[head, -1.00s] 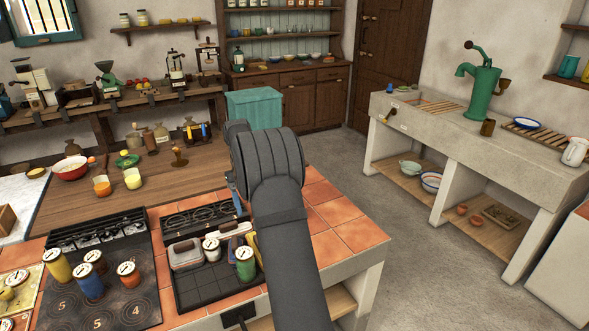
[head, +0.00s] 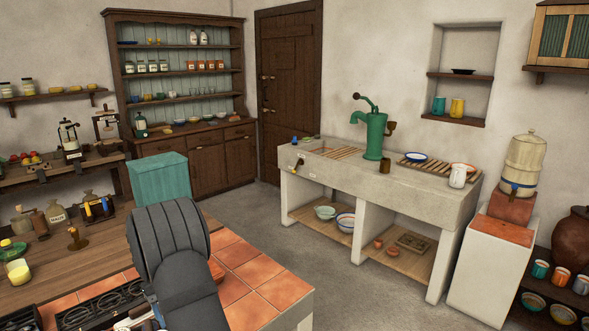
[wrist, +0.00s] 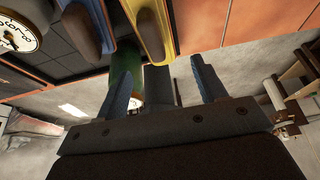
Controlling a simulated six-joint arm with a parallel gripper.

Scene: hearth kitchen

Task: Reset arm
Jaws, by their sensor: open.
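My arm (head: 172,245) rises at the lower left of the head view, bent over the tiled counter; its gripper end is mostly hidden or out of frame there. In the wrist view my gripper (wrist: 160,68) has its two blue-grey fingers apart, and nothing is seen held between them. A green cylinder (wrist: 121,62) shows just beyond the left finger. A blue piece (wrist: 126,58) and a yellow piece (wrist: 152,38), each with a rounded brown part, lie above the fingers in the picture. Whether the fingers touch any of these I cannot tell.
The orange tiled counter (head: 262,272) lies beside my arm, with a teal box (head: 158,180) behind it. A stone sink bench (head: 400,190) with a green pump (head: 375,136) stands to the right. Grey open floor (head: 300,220) lies between them.

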